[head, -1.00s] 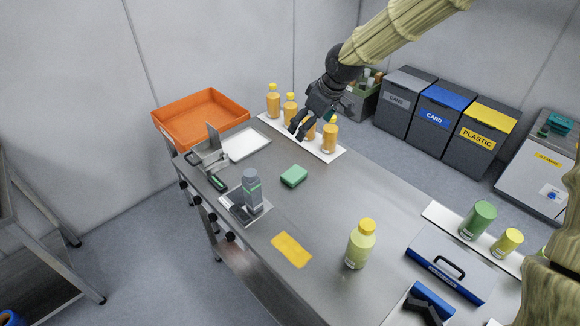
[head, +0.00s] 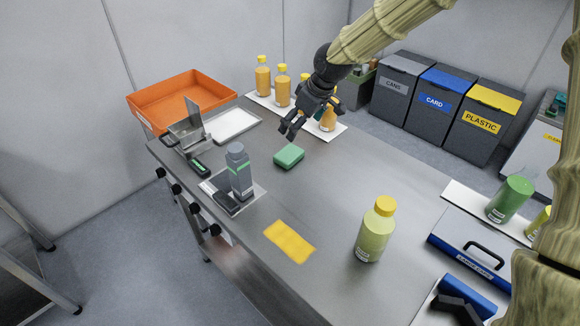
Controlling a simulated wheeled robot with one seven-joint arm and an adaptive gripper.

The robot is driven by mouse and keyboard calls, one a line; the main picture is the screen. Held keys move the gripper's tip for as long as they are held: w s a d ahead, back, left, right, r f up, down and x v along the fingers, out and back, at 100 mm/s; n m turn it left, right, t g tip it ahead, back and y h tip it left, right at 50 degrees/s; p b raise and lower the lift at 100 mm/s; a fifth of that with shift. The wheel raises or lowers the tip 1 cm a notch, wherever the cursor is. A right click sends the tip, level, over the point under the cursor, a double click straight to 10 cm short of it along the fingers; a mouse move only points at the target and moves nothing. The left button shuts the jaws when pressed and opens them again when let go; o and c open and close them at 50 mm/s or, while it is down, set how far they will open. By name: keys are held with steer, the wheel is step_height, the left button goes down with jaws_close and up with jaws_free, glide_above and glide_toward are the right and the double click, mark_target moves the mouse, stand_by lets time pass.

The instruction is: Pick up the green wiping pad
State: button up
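The green wiping pad (head: 289,156) lies flat on the steel table, near its middle. My gripper (head: 289,131) is above the table, just behind the pad in the picture and apart from it. Its dark fingers point down and look spread, with nothing seen between them. The pad is fully in view.
Several orange bottles (head: 262,76) stand on a white strip behind my gripper. A grey bottle (head: 239,172) on a plate stands left of the pad. A yellow cloth (head: 289,241) and a yellow-green bottle (head: 375,232) are nearer. An orange tray (head: 181,99) is at back left.

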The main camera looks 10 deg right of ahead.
steer(key=shift+f+b, duration=0.7)
steer(key=shift+f, duration=0.7)
glide_above(290, 153)
steer(key=s+d, duration=0.1)
step_height(290, 153, down, 5)
steer(key=shift+s+r+p, duration=0.1)
steer(key=shift+r+p, duration=0.05)
steer(key=shift+p, duration=0.25)
steer(key=shift+s+p+x, duration=0.15)
steer(key=shift+p+x, duration=0.15)
steer(key=shift+x, duration=0.7)
steer(key=shift+s+p+x, duration=0.15)
steer(key=shift+p+x, duration=0.15)
steer(key=shift+x, duration=1.5)
steer(key=shift+d, duration=0.2)
steer(key=c, duration=1)
